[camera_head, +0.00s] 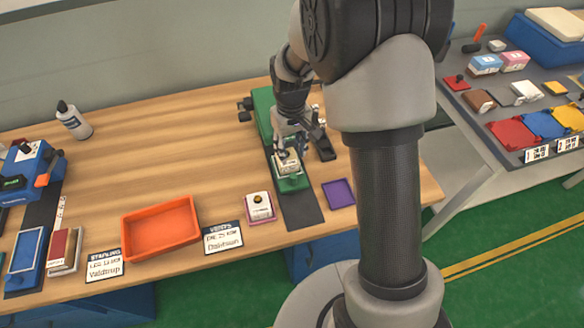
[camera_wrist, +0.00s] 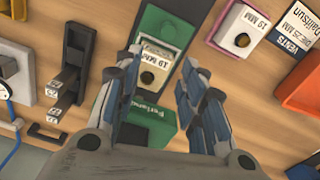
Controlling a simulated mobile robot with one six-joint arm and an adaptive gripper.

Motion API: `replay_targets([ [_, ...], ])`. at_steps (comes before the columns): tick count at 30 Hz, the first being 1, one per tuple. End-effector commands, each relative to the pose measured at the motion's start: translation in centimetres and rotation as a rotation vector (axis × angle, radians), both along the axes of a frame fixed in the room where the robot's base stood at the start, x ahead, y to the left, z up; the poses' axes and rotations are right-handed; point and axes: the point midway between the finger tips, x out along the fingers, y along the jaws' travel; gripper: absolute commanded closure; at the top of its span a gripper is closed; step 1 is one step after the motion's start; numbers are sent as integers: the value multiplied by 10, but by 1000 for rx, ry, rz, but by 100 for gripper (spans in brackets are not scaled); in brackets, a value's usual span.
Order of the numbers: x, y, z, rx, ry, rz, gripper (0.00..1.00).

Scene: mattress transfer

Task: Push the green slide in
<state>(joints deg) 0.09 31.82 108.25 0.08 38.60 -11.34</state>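The green slide (camera_head: 291,185) sticks out from the front of the green machine (camera_head: 264,108) over a dark strip. It also shows at the top of the wrist view (camera_wrist: 173,12), with the machine's labelled green body (camera_wrist: 150,133) below it. A white block (camera_head: 287,164) marked 19 MM sits on the slide and shows in the wrist view (camera_wrist: 155,68) with a round dark and gold spot. My gripper (camera_wrist: 163,62) is open, its fingers apart around the block's end of the slide. Whether a fingertip touches the block or slide I cannot tell.
A similar white block on a pink base (camera_head: 260,207) and a purple tray (camera_head: 338,193) flank the dark strip (camera_head: 301,213). An orange tray (camera_head: 160,228) and name cards lie to the left. A black device (camera_head: 320,140) stands right of the green machine.

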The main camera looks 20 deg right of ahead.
Motion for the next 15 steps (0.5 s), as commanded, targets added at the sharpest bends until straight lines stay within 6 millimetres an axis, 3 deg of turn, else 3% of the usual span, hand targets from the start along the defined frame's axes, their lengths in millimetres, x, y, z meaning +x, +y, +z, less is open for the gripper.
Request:
replay_targets([
  [7, -8, 0, 29, 0, 22, 1, 62],
  [15, -8, 0, 36, -1, 24, 2, 62],
])
